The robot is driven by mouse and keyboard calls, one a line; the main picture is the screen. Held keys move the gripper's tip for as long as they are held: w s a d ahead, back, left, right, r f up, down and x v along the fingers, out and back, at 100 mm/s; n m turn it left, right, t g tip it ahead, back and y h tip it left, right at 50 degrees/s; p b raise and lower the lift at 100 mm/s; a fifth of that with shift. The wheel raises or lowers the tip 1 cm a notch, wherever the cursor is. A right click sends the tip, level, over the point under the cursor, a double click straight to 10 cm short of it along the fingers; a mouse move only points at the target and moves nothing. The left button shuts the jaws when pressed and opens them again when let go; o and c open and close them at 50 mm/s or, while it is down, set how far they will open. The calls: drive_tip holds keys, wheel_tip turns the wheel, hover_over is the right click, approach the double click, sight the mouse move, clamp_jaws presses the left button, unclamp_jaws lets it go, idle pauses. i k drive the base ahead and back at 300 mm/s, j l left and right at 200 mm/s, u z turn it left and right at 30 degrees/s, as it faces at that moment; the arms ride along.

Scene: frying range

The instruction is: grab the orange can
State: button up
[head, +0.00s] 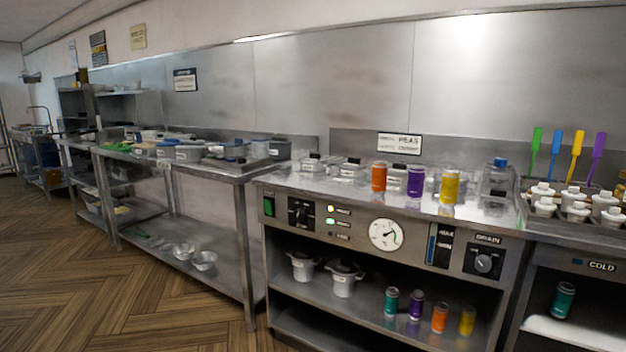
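An orange can (379,177) stands upright on the steel counter top (330,184), at the left of a row with a purple can and a yellow can. A second orange can (439,317) stands on the shelf below the counter, between a purple can and a yellow can. My gripper is not in view, so its state and its place relative to the cans do not show.
A purple can (415,181) and a yellow can (449,186) stand right of the upper orange can. Lidded containers (350,168) sit behind it. Below are teal (391,302), purple (416,305) and yellow (467,320) cans and two pots. Wood floor (130,300) at left is clear.

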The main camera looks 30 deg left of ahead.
sight(380, 167)
drive_tip(key=u, duration=0.85)
